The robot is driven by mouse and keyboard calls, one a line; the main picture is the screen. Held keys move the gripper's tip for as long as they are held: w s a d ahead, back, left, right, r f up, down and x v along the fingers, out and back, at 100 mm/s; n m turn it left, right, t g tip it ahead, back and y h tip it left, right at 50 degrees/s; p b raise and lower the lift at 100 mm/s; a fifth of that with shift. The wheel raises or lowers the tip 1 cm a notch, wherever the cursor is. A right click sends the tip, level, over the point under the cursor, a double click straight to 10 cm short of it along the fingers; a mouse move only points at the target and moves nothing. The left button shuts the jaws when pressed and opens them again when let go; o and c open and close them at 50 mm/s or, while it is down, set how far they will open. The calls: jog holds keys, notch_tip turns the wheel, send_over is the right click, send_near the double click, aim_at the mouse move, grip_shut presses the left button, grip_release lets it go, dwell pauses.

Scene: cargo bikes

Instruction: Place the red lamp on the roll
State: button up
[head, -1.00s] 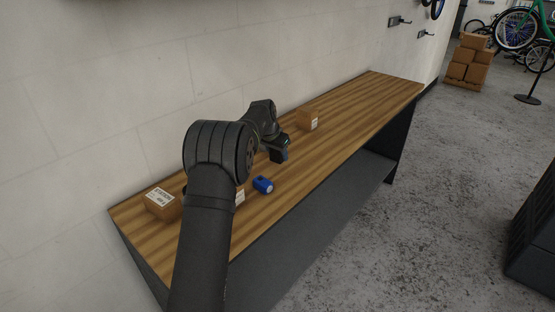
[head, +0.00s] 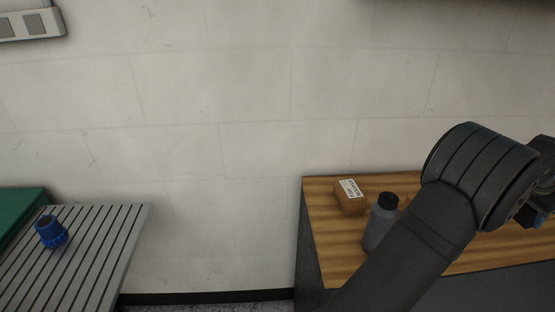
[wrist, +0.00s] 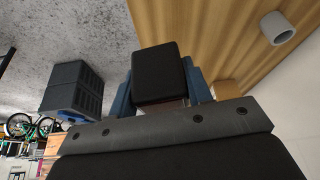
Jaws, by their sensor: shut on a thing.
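My gripper (wrist: 160,88) has its blue fingers on both sides of a black block (wrist: 157,72) with rounded edges. The block shows no red from this side, so I cannot tell whether it is the red lamp. In the head view my gripper (head: 535,216) is at the right edge, over the wooden bench, and what it holds is hardly visible. No red lamp is seen elsewhere.
The slatted table (head: 100,250) has free room around the blue thing. A gap separates it from the wooden bench (head: 322,215). A grey bottle (head: 382,225) and a labelled carton (head: 350,197) stand on the bench. A pale, hollow-ended cylinder (wrist: 278,28) shows in the wrist view.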

jog(key=w+a+n+t, duration=0.2)
jog(key=w+a+n, duration=0.3)
jog(key=w+a, duration=1.5)
jog(key=w+a+n+t+y, duration=0.1)
jog(key=w+a+n, duration=0.4)
jog(key=a, duration=0.9)
jog(key=w+a+n+t+y, duration=0.15)
jog(key=w+a, duration=0.45)
jog(key=a, duration=0.9)
jog(key=s+a+r+n+y, duration=0.1)
jog(key=a+n, duration=0.3)
jog(key=a, duration=1.4)
jog(key=s+a+r+n+g+y, duration=0.1)
jog(key=s+a+n+y, duration=0.15)
jog(key=a, duration=1.55)
jog(key=a+r+n+y, duration=0.1)
jog(key=a+n, duration=0.4)
jog(key=a, duration=1.3)
jog(key=n, duration=0.2)
send_over(44, 219)
jog(key=d, duration=0.2)
jog(key=f, duration=0.2)
jog(key=f+g, duration=0.1)
jog(key=shift+s+a+f+y, duration=0.25)
jog(key=shift+s+f+y, duration=0.05)
jog(key=shift+s, duration=0.05)
jog(key=shift+s+a+f, duration=0.15)
jog(key=shift+a+f, duration=0.15)
jog(key=shift+f, duration=1.9)
